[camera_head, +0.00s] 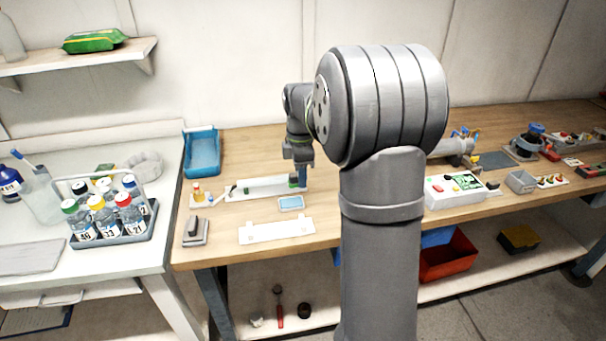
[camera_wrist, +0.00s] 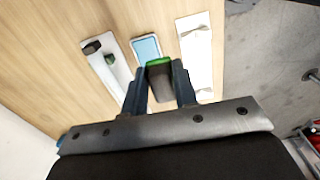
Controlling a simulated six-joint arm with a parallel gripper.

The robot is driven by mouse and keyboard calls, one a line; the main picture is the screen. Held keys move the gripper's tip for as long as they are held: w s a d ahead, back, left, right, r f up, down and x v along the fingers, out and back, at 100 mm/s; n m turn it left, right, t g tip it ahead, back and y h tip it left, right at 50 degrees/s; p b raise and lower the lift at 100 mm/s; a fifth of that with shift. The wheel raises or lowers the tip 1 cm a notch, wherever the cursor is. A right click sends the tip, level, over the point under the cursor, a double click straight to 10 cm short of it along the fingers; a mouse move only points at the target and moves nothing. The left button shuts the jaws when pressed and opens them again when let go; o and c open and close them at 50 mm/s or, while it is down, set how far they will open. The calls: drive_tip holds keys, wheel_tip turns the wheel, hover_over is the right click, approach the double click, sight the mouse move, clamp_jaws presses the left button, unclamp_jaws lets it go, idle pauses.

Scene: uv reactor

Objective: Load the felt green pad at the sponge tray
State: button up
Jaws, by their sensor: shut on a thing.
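My gripper (camera_wrist: 159,82) is shut on a dark block with a green face at its far end, which I take as the felt green pad (camera_wrist: 158,62). In the head view my gripper (camera_head: 301,178) hangs over the right end of a long white holder, partly hidden behind my arm. A small light-blue, white-rimmed rectangle, possibly the sponge tray (camera_head: 291,203), lies in front of that holder. In the wrist view this rectangle (camera_wrist: 146,48) shows just beyond the held pad, which seems to overlap its near edge. I cannot tell whether they touch.
The long white holder (camera_head: 262,187) carries a dark block and a small green piece, seen in the wrist view. A white plate (camera_head: 275,230) lies near the front edge. A blue bin (camera_head: 202,153) stands behind left, and a grey device (camera_head: 196,232) sits front left.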

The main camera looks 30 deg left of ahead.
sight(295, 201)
drive_tip(key=a+f, duration=0.1)
drive_tip(key=w+a+f, duration=0.1)
drive_tip(key=a, duration=0.1)
drive_tip(key=shift+w+f, duration=0.1)
drive_tip(key=shift+f, duration=2.95)
drive_tip(key=shift+f, duration=0.6)
drive_tip(key=shift+r, duration=0.1)
wheel_tip(295, 201, up, 7)
idle(0.4)
